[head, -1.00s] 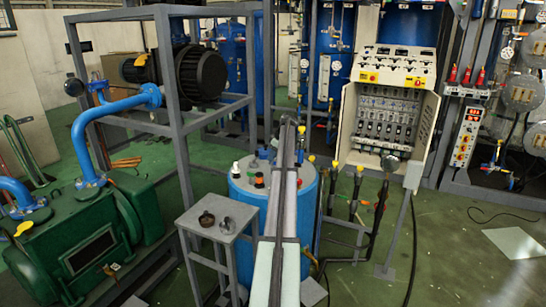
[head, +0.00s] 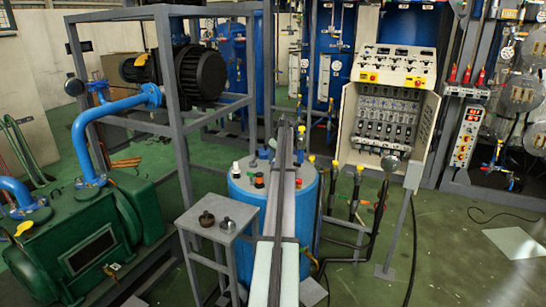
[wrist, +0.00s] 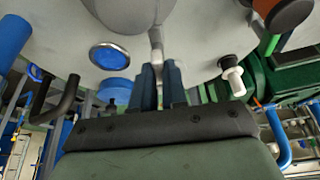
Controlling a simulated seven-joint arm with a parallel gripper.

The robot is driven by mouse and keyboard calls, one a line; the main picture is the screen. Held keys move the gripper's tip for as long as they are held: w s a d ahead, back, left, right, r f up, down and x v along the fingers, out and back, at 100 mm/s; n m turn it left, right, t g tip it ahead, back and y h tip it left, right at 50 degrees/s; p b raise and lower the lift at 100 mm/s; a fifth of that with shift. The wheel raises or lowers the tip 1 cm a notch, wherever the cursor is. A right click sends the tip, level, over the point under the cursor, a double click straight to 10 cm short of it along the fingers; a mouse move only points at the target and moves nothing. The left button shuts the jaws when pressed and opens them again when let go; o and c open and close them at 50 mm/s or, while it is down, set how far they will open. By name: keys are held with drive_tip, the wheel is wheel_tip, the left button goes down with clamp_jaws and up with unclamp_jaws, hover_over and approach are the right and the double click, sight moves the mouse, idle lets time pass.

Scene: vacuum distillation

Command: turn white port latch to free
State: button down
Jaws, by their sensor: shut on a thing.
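In the wrist view, my gripper (wrist: 160,75) has its two dark blue fingers close together at the pale lid (wrist: 195,65) of the tank. The fingers are shut on a small pale piece, which I take to be the white port latch (wrist: 156,42). It stands beside a grey rounded port (wrist: 125,12). How far the latch is turned cannot be told, as the fingers cover part of it. In the head view, my arm reaches over the blue tank (head: 245,205) and hides the fingertips and the latch.
On the lid are a blue round glass (wrist: 110,56), a white fitting (wrist: 233,82) right of my fingers, and a red-brown knob (wrist: 285,12). A small grey stand (head: 238,228) holds two dark parts left of my arm. A control cabinet (head: 390,110) stands behind, to the right.

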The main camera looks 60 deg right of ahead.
drive_tip(key=m, duration=0.2)
drive_tip(key=m+h, duration=0.1)
drive_tip(key=m, duration=0.1)
drive_tip(key=shift+a+m+g+h, duration=0.2)
drive_tip(key=shift+m+g+h, duration=0.1)
drive_tip(key=m+g+h, duration=0.1)
drive_tip(key=m, duration=0.2)
drive_tip(key=shift+w+m, duration=0.15)
drive_tip(key=shift+m, duration=0.15)
drive_tip(key=m, duration=0.2)
drive_tip(key=m+g, duration=0.1)
drive_tip(key=m, duration=0.1)
drive_tip(key=shift+w+g+h, duration=0.1)
drive_tip(key=shift+g+h, duration=0.2)
drive_tip(key=shift+h, duration=0.1)
drive_tip(key=shift+m+g, duration=0.6)
drive_tip(key=shift+m, duration=1)
drive_tip(key=c, duration=1.2)
unclamp_jaws()
drive_tip(key=shift+o, duration=0.2)
drive_tip(key=v, duration=1.4)
